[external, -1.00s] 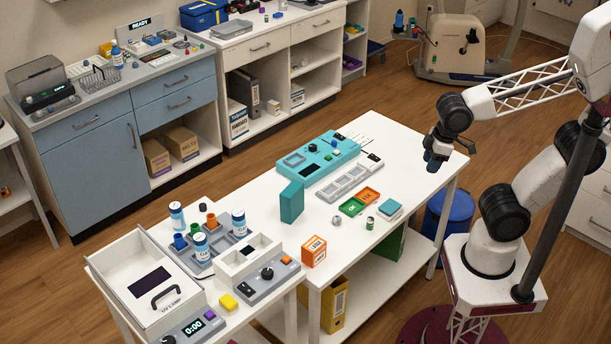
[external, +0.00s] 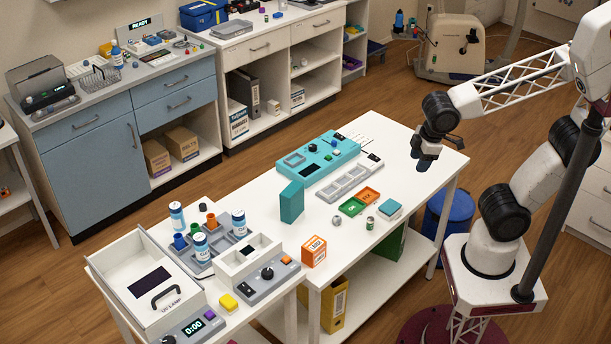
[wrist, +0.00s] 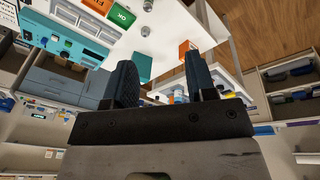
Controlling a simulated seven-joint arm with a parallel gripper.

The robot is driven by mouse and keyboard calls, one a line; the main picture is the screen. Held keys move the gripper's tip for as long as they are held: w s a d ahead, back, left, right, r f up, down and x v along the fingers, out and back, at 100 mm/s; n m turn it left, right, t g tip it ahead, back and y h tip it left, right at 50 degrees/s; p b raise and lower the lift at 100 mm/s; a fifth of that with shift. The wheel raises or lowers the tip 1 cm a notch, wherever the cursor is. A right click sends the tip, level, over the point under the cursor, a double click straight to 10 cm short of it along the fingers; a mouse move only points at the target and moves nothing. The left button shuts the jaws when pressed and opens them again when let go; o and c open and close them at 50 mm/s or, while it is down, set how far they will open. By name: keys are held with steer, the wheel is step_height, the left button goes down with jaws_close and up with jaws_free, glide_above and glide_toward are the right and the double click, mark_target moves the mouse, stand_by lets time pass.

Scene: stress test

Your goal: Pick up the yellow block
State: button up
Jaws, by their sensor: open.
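The yellow block (external: 228,302) lies flat on the front edge of the white cart (external: 243,318) at the lower left of the external view. It sits between a grey device with a black knob (external: 266,274) and a timer reading 0:00 (external: 193,327). My gripper (external: 424,164) is above the far right end of the main white table, a long way from the block. In the wrist view my gripper (wrist: 160,78) is open, with nothing between its two dark fingers. I cannot make out the yellow block in the wrist view.
Blue-and-white bottles (external: 239,224) and a white box with a black handle (external: 150,280) stand near the yellow block.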

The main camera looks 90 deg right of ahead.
steer(key=w+a+n+h, duration=0.2)
steer(key=w+n, duration=0.2)
steer(key=w, duration=0.5)
steer(key=w+a+n+h, duration=0.2)
steer(key=w+n, duration=0.1)
steer(key=w, duration=0.6)
steer(key=n+t+h, duration=0.5)
steer(key=n+t, duration=0.2)
steer(key=n, duration=1.1)
glide_toward(229, 304)
steer(key=d, duration=0.1)
steer(key=shift+s+d+f, duration=0.15)
steer(key=shift+d+f, duration=0.05)
steer(key=shift+x, duration=1.3)
